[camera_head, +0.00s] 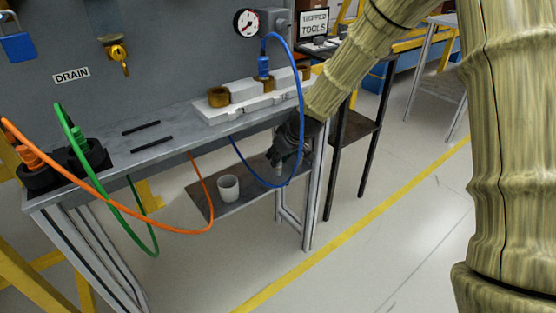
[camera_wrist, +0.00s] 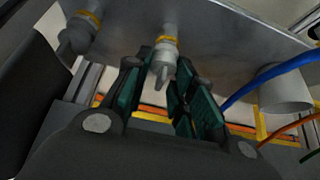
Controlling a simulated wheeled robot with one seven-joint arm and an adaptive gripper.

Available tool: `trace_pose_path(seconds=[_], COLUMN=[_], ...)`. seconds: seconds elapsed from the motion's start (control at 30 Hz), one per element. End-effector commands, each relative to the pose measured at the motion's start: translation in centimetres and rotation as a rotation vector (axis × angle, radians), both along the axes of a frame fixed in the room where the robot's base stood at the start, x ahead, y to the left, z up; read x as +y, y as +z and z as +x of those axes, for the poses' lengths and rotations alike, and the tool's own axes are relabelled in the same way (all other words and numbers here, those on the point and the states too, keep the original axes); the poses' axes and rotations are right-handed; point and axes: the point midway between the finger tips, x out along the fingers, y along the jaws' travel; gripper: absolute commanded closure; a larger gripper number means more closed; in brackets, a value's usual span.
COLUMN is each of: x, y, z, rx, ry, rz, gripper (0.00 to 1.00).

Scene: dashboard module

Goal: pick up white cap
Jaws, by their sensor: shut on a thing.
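My gripper (camera_head: 284,150) is at the right end of the lower shelf, under the bench top.
A white cup (camera_head: 228,188) stands on the lower shelf (camera_head: 212,207), left of my gripper; it also shows in the wrist view (camera_wrist: 286,92). A blue hose (camera_head: 301,90) loops close around my gripper. Orange (camera_head: 110,200) and green (camera_head: 107,208) cables hang at left.

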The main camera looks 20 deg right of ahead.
Motion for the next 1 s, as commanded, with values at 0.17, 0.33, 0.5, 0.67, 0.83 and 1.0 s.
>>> trace_pose_path(seconds=[0.17,0.33,0.5,0.67,0.83,1.0], x=[0.0,-1.1,-2.5,-3.9,-5.0,-5.7], y=[1.0,0.8,0.9,0.9,0.8,0.7], z=[0.0,-3.1,-7.1,-10.7,-13.9,-15.9], rx=[0.000,0.002,0.002,0.001,0.002,0.000], ry=[0.000,-0.001,0.000,-0.001,-0.001,0.000], rz=[0.000,0.004,0.003,0.003,0.002,0.001], gripper=[1.00,1.00,1.00,1.00,1.00,1.00])
